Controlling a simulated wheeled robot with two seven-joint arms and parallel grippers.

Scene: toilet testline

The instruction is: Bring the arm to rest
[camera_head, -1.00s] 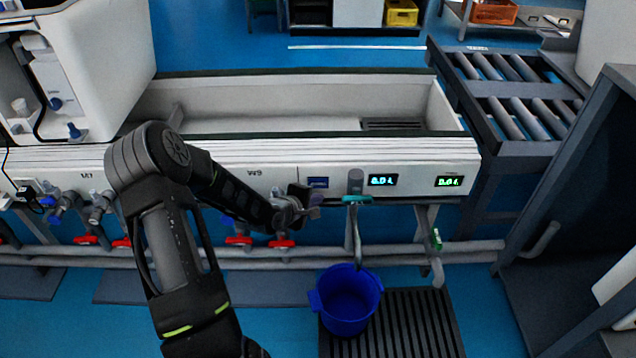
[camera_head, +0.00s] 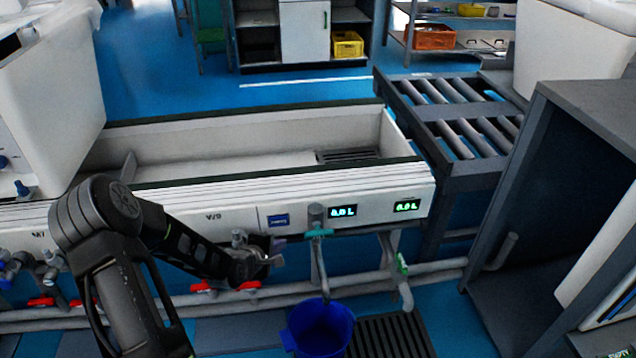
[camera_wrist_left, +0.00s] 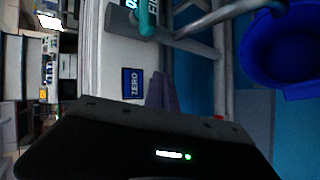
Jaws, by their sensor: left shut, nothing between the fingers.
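My left arm comes in from the lower left in the head view. It bends at the elbow, and its forearm points right along the front of the white test bench (camera_head: 235,222). My left gripper (camera_head: 272,262) is shut and empty, just in front of the bench, left of the tap. In the left wrist view the closed fingers (camera_wrist_left: 162,92) show above the dark gripper body, beside the blue ZERO button (camera_wrist_left: 133,83). My right gripper is in neither view.
A teal-handled tap (camera_head: 319,233) with a spout hangs over a blue bucket (camera_head: 322,328), beside a dark slatted mat (camera_head: 392,338). Pipes with red valve handles run below the bench. A roller conveyor (camera_head: 455,110) and grey cabinet (camera_head: 545,170) stand at the right.

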